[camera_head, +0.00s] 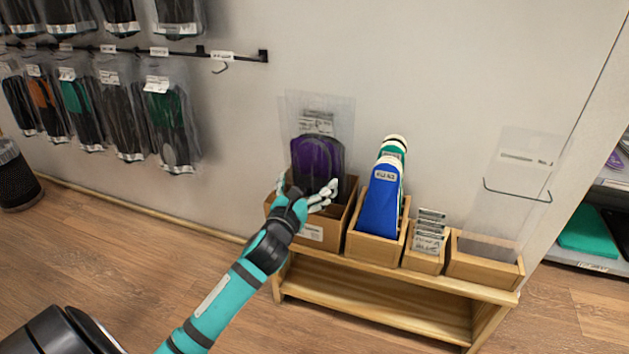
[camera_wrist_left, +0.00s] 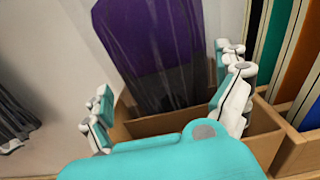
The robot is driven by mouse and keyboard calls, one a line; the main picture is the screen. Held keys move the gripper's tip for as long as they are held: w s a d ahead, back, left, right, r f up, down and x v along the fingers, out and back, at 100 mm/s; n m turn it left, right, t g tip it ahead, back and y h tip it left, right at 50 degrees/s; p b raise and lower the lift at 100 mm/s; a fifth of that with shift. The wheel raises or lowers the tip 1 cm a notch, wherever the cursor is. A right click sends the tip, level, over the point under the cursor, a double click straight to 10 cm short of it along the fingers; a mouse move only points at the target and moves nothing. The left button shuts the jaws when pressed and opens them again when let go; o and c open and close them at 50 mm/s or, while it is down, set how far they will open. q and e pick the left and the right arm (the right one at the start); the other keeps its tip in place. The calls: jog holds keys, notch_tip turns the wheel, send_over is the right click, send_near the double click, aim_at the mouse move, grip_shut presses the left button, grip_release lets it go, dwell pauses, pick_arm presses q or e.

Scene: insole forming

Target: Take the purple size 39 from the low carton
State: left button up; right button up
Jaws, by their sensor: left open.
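A purple insole pack (camera_head: 318,158) in clear plastic stands upright in the low carton (camera_head: 312,237) at the left end of the wooden shelf unit. It also shows in the left wrist view (camera_wrist_left: 160,45), with a dark lower part. Its size print is too small to read. My left gripper (camera_head: 308,193) is open in front of the pack, at the carton's front rim. In the left wrist view its fingers (camera_wrist_left: 168,105) are spread to either side of the pack's lower part, not closed on it. My right gripper is not in view.
Right of the carton stand a box with blue and green insoles (camera_head: 379,205), a small box of cards (camera_head: 428,240) and an empty-looking wooden tray (camera_head: 485,262). Packs hang on a wall rail (camera_head: 150,50) at the left. The lower shelf (camera_head: 375,298) is bare.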

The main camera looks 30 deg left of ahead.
pick_arm(q)
jog(key=shift+b+x, duration=0.4)
jog(key=shift+x, duration=1.05)
jog(key=shift+f, duration=0.1)
jog(key=shift+c, duration=0.4)
jog(key=c, duration=1.1)
